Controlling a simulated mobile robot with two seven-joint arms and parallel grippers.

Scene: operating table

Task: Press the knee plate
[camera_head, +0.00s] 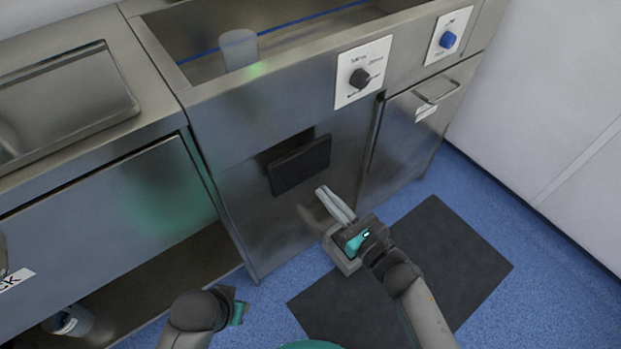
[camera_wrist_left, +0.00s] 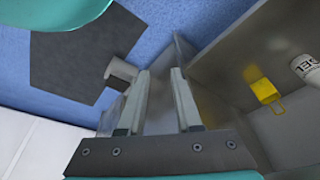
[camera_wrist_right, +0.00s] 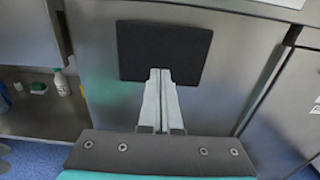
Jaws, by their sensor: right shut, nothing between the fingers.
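The knee plate is a dark rectangular pad (camera_head: 301,164) on the steel front of the sink unit, below the basin. It also shows in the right wrist view (camera_wrist_right: 163,48), upright and straight ahead. My right gripper (camera_head: 322,190) is shut and empty, just below and to the right of the plate in the head view. In the right wrist view its fingertips (camera_wrist_right: 160,73) overlap the plate's lower edge; a gap shows between them and the plate in the head view. My left gripper (camera_wrist_left: 158,74) is open and empty, low in front of the cabinets; its fingers are hidden in the head view.
A dark mat (camera_head: 425,260) lies on the blue floor. A panel with a black knob (camera_head: 360,78) and one with a blue knob (camera_head: 448,40) sit above. A cup (camera_head: 239,48) stands in the basin. Bottles (camera_wrist_right: 61,83) stand on the open shelf at left.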

